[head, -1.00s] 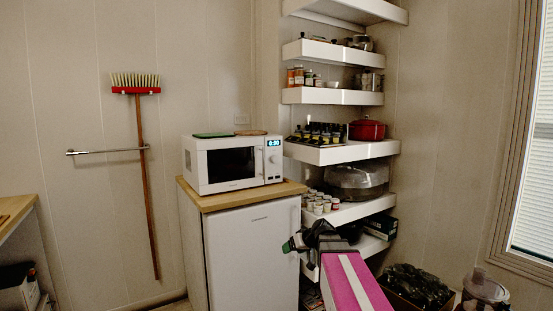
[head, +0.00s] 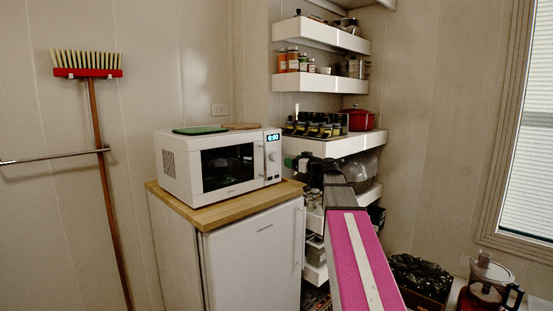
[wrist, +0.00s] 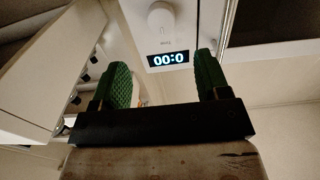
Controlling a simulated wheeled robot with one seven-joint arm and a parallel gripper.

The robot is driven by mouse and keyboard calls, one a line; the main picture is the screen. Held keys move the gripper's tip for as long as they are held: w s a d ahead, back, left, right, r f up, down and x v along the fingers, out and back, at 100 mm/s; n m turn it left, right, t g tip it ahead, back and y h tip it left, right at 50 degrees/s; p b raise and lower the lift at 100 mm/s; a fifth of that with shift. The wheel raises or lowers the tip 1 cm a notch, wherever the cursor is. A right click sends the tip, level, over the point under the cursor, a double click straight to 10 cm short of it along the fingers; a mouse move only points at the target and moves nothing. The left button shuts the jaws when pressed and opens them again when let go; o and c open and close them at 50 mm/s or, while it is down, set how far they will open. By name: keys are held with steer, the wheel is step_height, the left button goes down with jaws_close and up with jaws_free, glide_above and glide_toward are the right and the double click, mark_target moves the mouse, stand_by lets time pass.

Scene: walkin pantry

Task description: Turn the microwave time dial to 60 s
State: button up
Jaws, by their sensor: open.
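The white microwave (head: 196,170) stands on a wooden-topped white cabinet. Its display (head: 272,137) is lit and seems to read 0:00. The control panel is a narrow strip right of the dark door window, with a small dial (head: 272,156) below the display. The wrist view is upside down: the display (wrist: 168,59) reads as 00:0, and a round white knob (wrist: 161,17) shows above it. My gripper (head: 297,163) is just right of the panel. In the wrist view its green fingers (wrist: 162,78) are spread and empty, apart from the knob.
White shelves with jars and a red pot (head: 360,120) stand close behind and right of my gripper. The wooden top (head: 205,213) juts under the microwave. A green board (head: 200,130) lies on it. A food processor (head: 488,282) is at lower right.

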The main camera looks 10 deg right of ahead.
mark_target(277, 157)
steer(key=x, duration=0.9)
steer(key=shift+w+a, duration=0.25)
steer(key=shift+w, duration=0.05)
steer(key=c, duration=0.9)
